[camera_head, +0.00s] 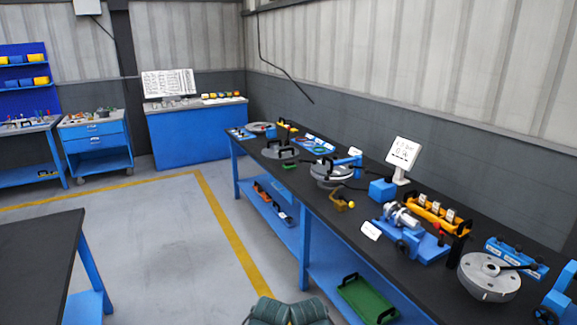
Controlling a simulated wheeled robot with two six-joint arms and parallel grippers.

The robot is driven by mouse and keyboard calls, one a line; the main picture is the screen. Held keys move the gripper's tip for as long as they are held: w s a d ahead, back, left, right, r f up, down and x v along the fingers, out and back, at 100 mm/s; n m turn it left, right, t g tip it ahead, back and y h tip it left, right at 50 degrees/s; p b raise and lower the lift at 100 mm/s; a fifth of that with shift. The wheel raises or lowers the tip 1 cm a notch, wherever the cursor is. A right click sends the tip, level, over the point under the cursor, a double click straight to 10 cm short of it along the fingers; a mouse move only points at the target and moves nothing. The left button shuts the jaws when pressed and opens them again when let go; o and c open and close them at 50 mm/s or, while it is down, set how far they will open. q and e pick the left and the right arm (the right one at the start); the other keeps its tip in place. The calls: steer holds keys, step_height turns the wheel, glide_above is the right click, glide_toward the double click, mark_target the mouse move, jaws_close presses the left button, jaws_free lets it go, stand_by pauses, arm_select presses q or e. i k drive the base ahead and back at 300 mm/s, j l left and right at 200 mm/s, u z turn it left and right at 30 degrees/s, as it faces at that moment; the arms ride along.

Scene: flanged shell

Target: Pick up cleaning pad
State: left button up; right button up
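I cannot make out the cleaning pad for certain. A small flat green piece (290,166) lies on the long dark-topped workbench (330,215), near a grey disc with a black handle (280,152); it is too small to tell whether it is the pad. A flanged metal shell (489,277) with bolt holes sits at the near right end of the bench. Neither of my grippers shows in this view.
A blue fixture with a metal cylinder (403,217), an orange rack (440,212) and a white sign (402,153) crowd the bench. A green tray (366,299) is on its lower shelf. A dark table (38,255) stands at left. Grey floor (160,240) between is clear.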

mark_target(290, 165)
steer(key=i+j+u, duration=0.25)
steer(key=i, duration=0.25)
steer(key=i+u, duration=0.25)
steer(key=i, duration=0.3)
steer(key=i+j, duration=0.1)
steer(key=i, duration=1.6)
steer(key=i+j+z, duration=0.1)
steer(key=i+z, duration=0.3)
steer(key=i+j+z, duration=0.25)
steer(key=i+z, duration=0.15)
steer(key=i+j+z, duration=0.6)
steer(key=z, duration=0.2)
steer(key=i+j+z, duration=0.15)
steer(key=j+z, duration=0.7)
steer(key=i+j+z, duration=0.1)
steer(key=j+z, duration=0.55)
steer(key=j, duration=0.25)
